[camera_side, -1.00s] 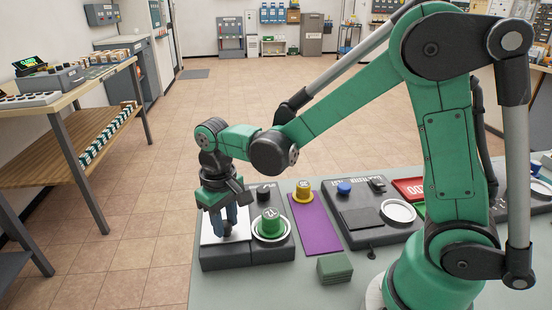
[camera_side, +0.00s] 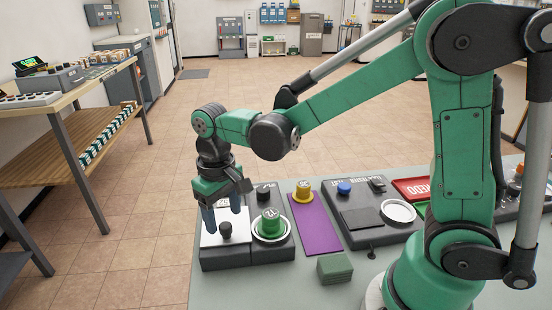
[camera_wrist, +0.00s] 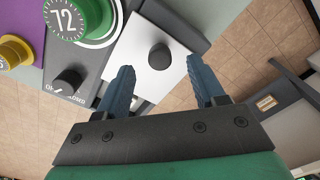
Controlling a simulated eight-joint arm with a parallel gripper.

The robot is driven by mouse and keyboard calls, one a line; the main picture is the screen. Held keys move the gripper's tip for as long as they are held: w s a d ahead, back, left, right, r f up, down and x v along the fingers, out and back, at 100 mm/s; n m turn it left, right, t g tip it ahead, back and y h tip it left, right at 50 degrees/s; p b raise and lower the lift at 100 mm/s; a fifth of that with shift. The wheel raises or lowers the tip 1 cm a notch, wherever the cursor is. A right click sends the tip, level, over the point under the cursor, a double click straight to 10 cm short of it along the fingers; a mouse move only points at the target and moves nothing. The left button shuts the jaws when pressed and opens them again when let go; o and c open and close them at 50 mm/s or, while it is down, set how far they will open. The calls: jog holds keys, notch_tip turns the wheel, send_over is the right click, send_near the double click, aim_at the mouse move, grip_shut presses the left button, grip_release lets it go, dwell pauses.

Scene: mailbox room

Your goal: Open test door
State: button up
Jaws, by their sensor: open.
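The test door is a light square panel (camera_side: 210,239) on the left of a dark box (camera_side: 245,259). It lies flat on the box top, with a dark round knob (camera_side: 225,230) standing on it. In the wrist view the white door (camera_wrist: 145,84) and its knob (camera_wrist: 159,57) show beyond my fingertips. My gripper (camera_side: 223,222) hangs over the door with its blue fingers apart. In the wrist view my gripper (camera_wrist: 158,66) has nothing between its fingers, and the knob lies in line with the gap, just past the tips.
On the same box are a green dial (camera_side: 270,222) marked 72 in the wrist view and a small black knob (camera_side: 263,192). To the right are a purple mat (camera_side: 315,226) with a yellow knob (camera_side: 303,191), a green block (camera_side: 334,267) and a grey panel (camera_side: 362,218).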

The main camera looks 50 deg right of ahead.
aim_at(225, 225)
jog(key=shift+r, duration=1.65)
jog(key=shift+s+d+r, duration=0.2)
jog(key=shift+s+d+r+t, duration=0.35)
jog(key=shift+s+d+t, duration=0.55)
jog(key=shift+t, duration=0.3)
jog(key=shift+s+d+r+t, duration=0.35)
jog(key=shift+s+d+t, duration=0.3)
jog(key=shift+s+t, duration=0.45)
jog(key=shift+s+d+r+t, duration=0.35)
jog(key=shift+s+d+t, duration=0.45)
jog(key=shift+t, duration=0.5)
jog(key=shift+c, duration=1)
